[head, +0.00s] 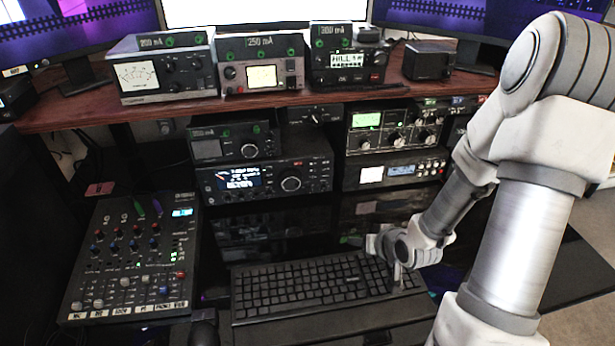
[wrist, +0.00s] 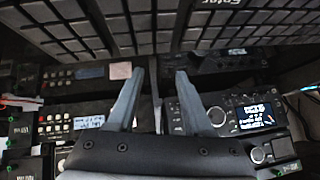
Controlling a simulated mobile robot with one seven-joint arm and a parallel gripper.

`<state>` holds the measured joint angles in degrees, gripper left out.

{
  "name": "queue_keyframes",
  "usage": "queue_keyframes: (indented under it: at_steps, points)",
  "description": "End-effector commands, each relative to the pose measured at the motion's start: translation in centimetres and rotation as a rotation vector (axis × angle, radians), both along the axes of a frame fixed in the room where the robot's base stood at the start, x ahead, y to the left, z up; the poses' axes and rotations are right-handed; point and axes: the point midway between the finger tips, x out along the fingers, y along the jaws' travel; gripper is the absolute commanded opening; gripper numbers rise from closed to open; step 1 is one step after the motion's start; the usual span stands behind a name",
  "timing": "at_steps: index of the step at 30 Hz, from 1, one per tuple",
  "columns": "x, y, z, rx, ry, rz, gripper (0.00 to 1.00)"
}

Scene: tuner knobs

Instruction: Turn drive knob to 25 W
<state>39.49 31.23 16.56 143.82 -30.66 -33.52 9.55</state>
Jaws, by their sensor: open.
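I cannot read which knob is the drive knob. A tuner unit (head: 372,138) with a green-lit meter and several round knobs stands at the right under the shelf; its middle knob (head: 395,139) has a pale pointer. A black transceiver (head: 262,180) with a blue display and a large dial (head: 291,184) stands to its left. That transceiver's display (wrist: 254,117) shows at the right of the wrist view. My gripper (head: 398,281) hangs over the right end of the keyboard, apart from the units. In the wrist view my gripper (wrist: 159,73) has its two fingers spread, with nothing between them.
The black keyboard (head: 310,290) lies in front of the units. A mixer (head: 135,255) stands at the left. Several metered boxes, such as a grey one (head: 160,72), stand on the wooden shelf (head: 95,113). A dark glossy desk strip lies between keyboard and units.

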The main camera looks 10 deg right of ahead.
Motion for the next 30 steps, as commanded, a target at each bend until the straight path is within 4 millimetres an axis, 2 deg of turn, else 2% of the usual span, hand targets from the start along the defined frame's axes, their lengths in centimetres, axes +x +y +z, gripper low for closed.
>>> queue_keyframes:
  at_steps: [5, 9, 15, 21, 30]
  points:
    - [0.3, 1.8, 0.5, 0.189, -0.110, -0.038, 0.51]
    - [0.7, 3.1, 1.8, 0.349, -0.219, -0.085, 0.51]
    - [1.0, 3.8, 4.1, 0.517, -0.349, -0.153, 0.51]
    - [1.2, 3.8, 5.0, 0.582, -0.405, -0.181, 0.51]
    - [2.1, 3.8, 4.4, 0.581, -0.412, -0.181, 0.51]
